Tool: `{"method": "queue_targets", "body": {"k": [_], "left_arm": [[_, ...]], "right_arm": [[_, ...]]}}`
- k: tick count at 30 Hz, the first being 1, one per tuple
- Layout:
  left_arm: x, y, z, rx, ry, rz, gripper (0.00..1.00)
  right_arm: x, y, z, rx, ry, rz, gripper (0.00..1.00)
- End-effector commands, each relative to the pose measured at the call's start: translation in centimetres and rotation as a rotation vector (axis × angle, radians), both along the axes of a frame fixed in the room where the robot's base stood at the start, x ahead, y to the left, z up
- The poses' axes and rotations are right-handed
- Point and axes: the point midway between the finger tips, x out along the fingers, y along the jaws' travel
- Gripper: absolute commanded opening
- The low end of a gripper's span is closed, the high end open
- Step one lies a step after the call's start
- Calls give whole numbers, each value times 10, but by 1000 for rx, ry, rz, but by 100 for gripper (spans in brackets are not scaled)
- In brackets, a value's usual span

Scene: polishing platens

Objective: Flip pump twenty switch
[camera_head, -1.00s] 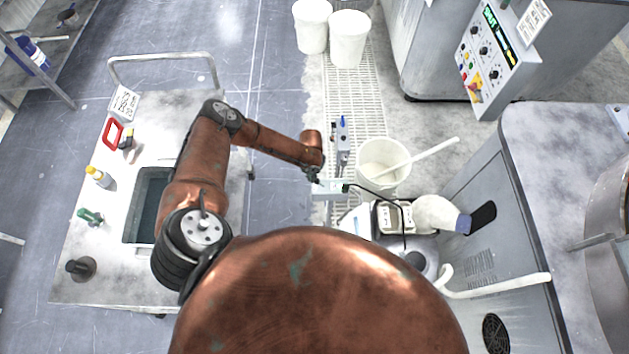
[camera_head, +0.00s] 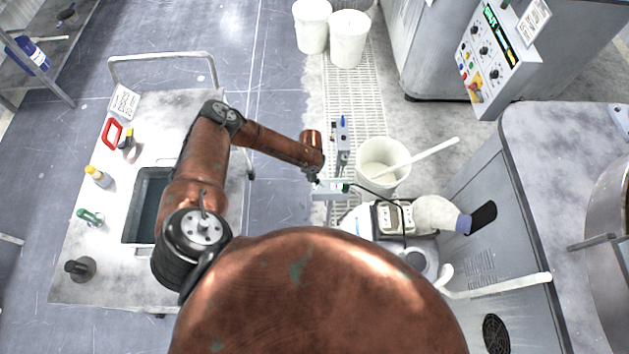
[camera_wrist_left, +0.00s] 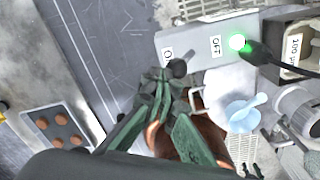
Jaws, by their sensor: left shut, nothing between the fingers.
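The grey switch box (camera_wrist_left: 205,50) fills the upper middle of the left wrist view. It has a partly hidden label starting with "O", an "OFF" label and a lit green lamp (camera_wrist_left: 238,42). A dark rounded knob (camera_wrist_left: 177,68), seemingly the switch lever, is at its lower edge, right by my fingertips. In the head view the box (camera_head: 326,191) lies just below the end of my left arm. My left gripper (camera_wrist_left: 165,82) is shut and empty, with its tips at the knob; I cannot tell whether they touch it. It is tiny in the head view (camera_head: 314,179).
A black cable (camera_head: 372,191) runs from the box. A white bucket (camera_head: 397,178) with a stick stands to its right, beside a pump unit with a bottle (camera_head: 435,214). A steel cart (camera_head: 80,280) with bottles is on the left. A control panel (camera_head: 497,70) stands at the back right.

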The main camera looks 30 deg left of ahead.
Motion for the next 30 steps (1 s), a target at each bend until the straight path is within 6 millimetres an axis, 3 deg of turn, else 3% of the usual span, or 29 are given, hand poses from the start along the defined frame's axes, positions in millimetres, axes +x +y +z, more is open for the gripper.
{"method": "queue_targets", "body": {"k": [21,30], "left_arm": [[-1,-1,-11,-2,1,-1,0],[-1,-2,3,-2,1,-1,0]], "right_arm": [[-1,-3,-8,-3,3,2,40],[1,-2,3,-2,-1,1,40]]}}
